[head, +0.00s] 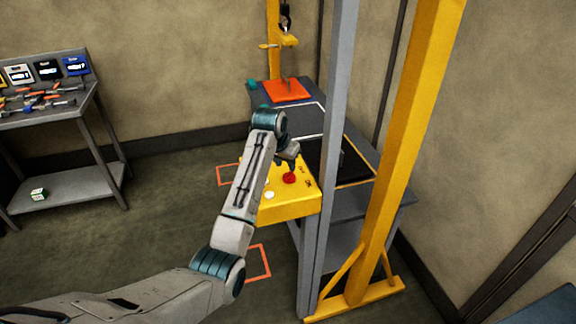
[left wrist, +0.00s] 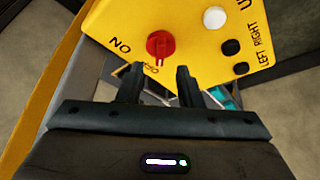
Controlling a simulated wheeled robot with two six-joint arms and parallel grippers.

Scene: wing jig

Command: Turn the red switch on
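The red switch (head: 289,178) is a round knob on a yellow control box (head: 290,207). In the left wrist view the red switch (left wrist: 160,45) shows a raised grip and a pale mark on its side toward my gripper. Letters reading "NO" in this view stand left of it; a small label below it is partly hidden. My left gripper (head: 288,163) is just above the knob in the head view. In the left wrist view my left gripper (left wrist: 158,78) is open, its fingers apart and empty, with the knob just beyond the tips. My right gripper is not in view.
The box also carries a white button (left wrist: 214,17) and black buttons (left wrist: 231,47). A grey post (head: 335,130) and a yellow post (head: 405,130) stand right of the box. A dark table (head: 340,196) is behind. A tool bench (head: 60,109) stands far left.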

